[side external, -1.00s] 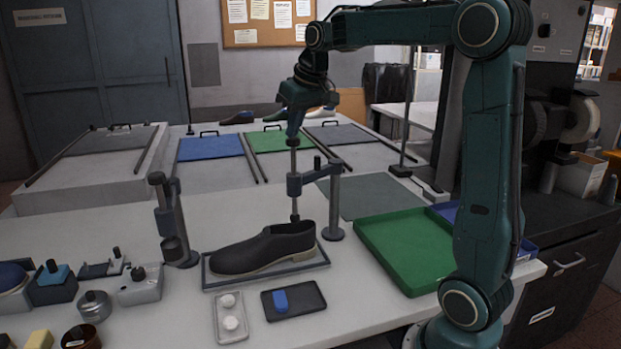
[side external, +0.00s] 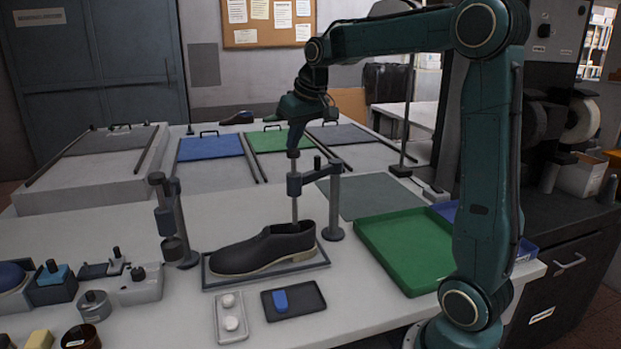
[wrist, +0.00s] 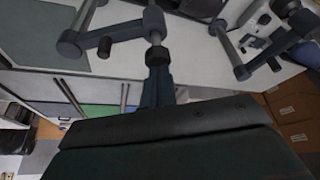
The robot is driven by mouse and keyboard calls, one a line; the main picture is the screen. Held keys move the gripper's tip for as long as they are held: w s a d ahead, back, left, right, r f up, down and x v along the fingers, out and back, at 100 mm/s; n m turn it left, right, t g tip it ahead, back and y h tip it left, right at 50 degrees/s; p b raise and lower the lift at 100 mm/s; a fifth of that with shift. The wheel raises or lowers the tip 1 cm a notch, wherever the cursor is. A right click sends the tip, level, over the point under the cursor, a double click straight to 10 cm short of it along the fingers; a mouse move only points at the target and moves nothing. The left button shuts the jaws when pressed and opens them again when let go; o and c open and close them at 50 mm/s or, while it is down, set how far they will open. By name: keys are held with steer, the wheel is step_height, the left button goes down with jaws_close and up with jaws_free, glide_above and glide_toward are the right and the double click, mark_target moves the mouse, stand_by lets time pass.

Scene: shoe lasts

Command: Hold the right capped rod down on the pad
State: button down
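The right capped rod (side external: 295,208) stands nearly upright through the collar of the right post (side external: 335,205). Its lower end goes down into the opening of a black shoe (side external: 262,250), which hides the tip and any pad under it. My gripper (side external: 293,148) is over the rod's top, with its narrow fingers close together and meeting the dark cap. In the wrist view the cap (wrist: 157,57) shows just past the fingertips (wrist: 157,70). I see no gap between fingers and cap.
The shoe sits on a dark tray (side external: 318,264). A left post (side external: 160,200) with its own rod stands beside the toe. A small tray with a blue piece (side external: 280,300) and a white tray (side external: 232,335) lie in front. A green tray (side external: 405,250) is at right.

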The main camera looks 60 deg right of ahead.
mark_target(296, 151)
steer(key=shift+f, duration=1.7)
stand_by(6.3)
